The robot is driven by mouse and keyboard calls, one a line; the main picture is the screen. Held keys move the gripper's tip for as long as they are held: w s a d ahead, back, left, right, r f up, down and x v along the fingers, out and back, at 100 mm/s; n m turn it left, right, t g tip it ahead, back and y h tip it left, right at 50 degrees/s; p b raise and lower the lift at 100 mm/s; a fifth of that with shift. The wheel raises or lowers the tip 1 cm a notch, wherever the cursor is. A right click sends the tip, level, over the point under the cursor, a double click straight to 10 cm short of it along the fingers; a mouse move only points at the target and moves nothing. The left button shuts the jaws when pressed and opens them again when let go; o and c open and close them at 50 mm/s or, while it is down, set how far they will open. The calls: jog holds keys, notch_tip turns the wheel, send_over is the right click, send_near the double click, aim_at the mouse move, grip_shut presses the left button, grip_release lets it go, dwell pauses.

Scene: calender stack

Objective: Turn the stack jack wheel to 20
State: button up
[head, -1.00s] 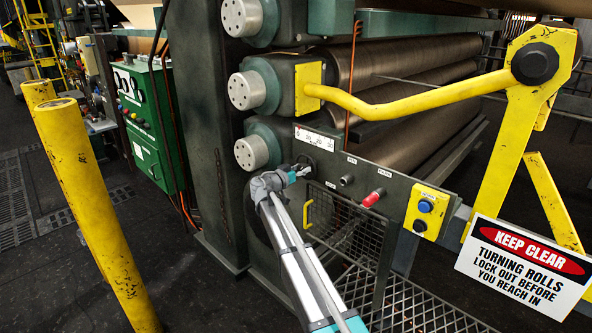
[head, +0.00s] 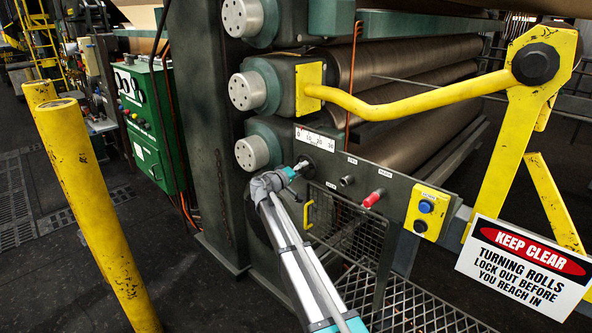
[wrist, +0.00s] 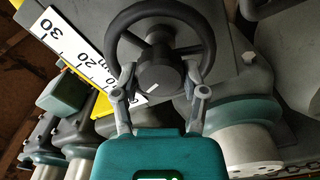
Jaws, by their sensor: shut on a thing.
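The stack jack wheel (wrist: 206,30) is a black handwheel with a dark hub and a short white mark on the hub, in the upper middle of the wrist view. My gripper (wrist: 164,92) has one finger on each side of the wheel's lower part and is shut on it. A white scale (wrist: 83,48) marked 10, 20 and 30 in mm runs beside the wheel. The scale also shows on the dark panel in the head view (head: 315,138). I cannot make out a pointer or reading. In the head view my gripper (head: 302,167) hides most of the wheel.
Right of the wheel, the panel has a black knob (head: 347,181), a red knob (head: 372,198) and a yellow button box (head: 427,210). A mesh guard (head: 345,225) is below. A yellow lever (head: 400,106) crosses above. Yellow posts (head: 95,210) stand left.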

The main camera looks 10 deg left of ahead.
jog(key=n, duration=0.4)
jog(key=shift+w+a+n, duration=0.1)
jog(key=shift+w+n, duration=0.05)
jog(key=shift+n, duration=0.25)
jog(key=n, duration=1)
jog(key=shift+f+n, duration=0.1)
jog(key=shift+n, duration=0.3)
jog(key=n, duration=0.4)
jog(key=shift+n, duration=0.3)
jog(key=n, duration=0.4)
jog(key=shift+n, duration=0.3)
jog(key=n, duration=0.9)
jog(key=shift+n, duration=0.4)
jog(key=n, duration=0.4)
jog(key=shift+d, duration=0.2)
jog(key=shift+n, duration=0.4)
